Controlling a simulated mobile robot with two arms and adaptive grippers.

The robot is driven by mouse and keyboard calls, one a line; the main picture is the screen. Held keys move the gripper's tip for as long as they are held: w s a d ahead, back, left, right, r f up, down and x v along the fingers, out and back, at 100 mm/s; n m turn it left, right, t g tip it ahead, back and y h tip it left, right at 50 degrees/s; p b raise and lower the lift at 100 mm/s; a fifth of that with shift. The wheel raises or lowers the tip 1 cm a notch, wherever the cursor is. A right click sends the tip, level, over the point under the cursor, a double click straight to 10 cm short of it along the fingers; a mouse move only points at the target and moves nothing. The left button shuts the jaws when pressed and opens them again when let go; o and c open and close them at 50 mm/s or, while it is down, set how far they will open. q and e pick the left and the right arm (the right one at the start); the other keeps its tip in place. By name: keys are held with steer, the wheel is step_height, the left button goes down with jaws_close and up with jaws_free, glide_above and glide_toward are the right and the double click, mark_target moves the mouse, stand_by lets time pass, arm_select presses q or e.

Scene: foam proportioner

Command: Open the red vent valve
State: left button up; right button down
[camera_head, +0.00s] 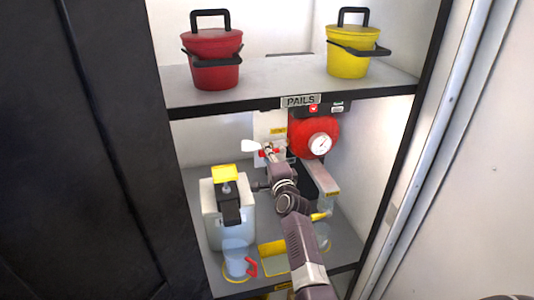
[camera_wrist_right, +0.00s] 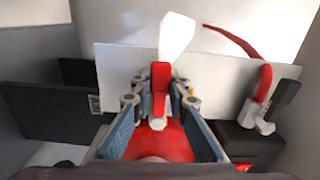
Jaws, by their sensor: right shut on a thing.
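The red vent valve's handle shows in the right wrist view (camera_wrist_right: 160,80) as an upright red lever between my right fingertips, with a white paddle-shaped part (camera_wrist_right: 177,38) just beyond it. In the head view, the white part (camera_head: 250,146) and small red pieces show at the tip of my right gripper (camera_head: 268,158). My right gripper (camera_wrist_right: 161,100) is closed around the red lever. My wrist and arm hide part of the fittings in the head view. My left gripper is not in view.
A red tank with a round gauge (camera_head: 320,144) sits close right of my right gripper. A white container with a yellow top (camera_head: 224,173) stands left. Above, a shelf edge (camera_head: 240,107) carries a red pail (camera_head: 212,60) and a yellow pail (camera_head: 350,52). A second red lever (camera_wrist_right: 263,82) is nearby.

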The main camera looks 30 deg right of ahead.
stand_by(0.3)
steer(key=c, duration=1.8)
jaws_free()
steer(key=shift+c, duration=0.2)
steer(key=v, duration=1.2)
steer(key=shift+f, duration=0.1)
